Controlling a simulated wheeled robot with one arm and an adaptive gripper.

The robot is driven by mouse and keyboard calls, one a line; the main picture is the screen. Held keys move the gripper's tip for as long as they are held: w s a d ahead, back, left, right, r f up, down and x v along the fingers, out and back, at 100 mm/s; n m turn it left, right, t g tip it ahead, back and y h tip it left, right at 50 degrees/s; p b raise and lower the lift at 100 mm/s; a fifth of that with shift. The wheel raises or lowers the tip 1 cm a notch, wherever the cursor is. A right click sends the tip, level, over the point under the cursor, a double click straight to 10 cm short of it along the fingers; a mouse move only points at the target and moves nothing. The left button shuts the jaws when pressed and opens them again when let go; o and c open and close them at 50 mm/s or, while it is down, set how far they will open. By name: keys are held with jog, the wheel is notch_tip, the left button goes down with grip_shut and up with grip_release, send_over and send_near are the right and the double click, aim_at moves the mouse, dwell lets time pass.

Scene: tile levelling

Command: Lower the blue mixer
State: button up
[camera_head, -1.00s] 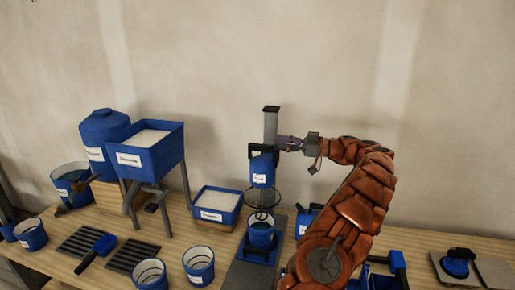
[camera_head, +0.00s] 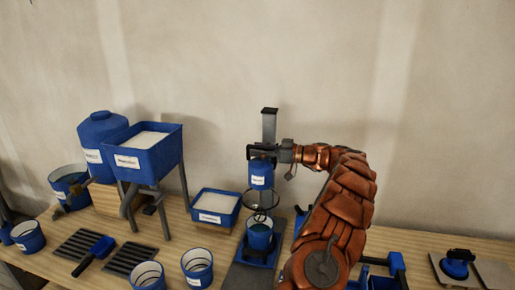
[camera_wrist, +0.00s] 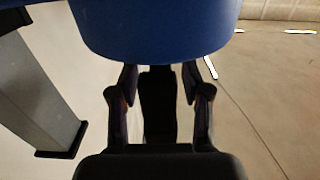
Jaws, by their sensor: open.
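The blue mixer (camera_head: 261,174) is a labelled blue cylinder mounted on a grey upright post (camera_head: 269,124). Its whisk (camera_head: 260,201) hangs above a blue bucket (camera_head: 260,235) on the stand's base. My gripper (camera_head: 283,151) is at the upper right of the mixer, by its dark bracket. In the wrist view my gripper (camera_wrist: 160,78) is open, with its fingers apart and a dark bar (camera_wrist: 158,103) between them. The mixer's blue body (camera_wrist: 155,28) fills the top of that view, and the post (camera_wrist: 38,95) is at left. Contact with the bar cannot be told.
A hopper (camera_head: 146,157) on legs, a labelled tray (camera_head: 214,209) and a blue tank (camera_head: 101,143) stand left of the mixer. Several buckets, dark racks (camera_head: 130,258) and a blue-handled tool (camera_head: 96,252) lie in front. My arm covers part of the bench at right.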

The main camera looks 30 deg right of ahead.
jog(key=shift+w+a, duration=0.2)
grip_shut()
dwell(0.4)
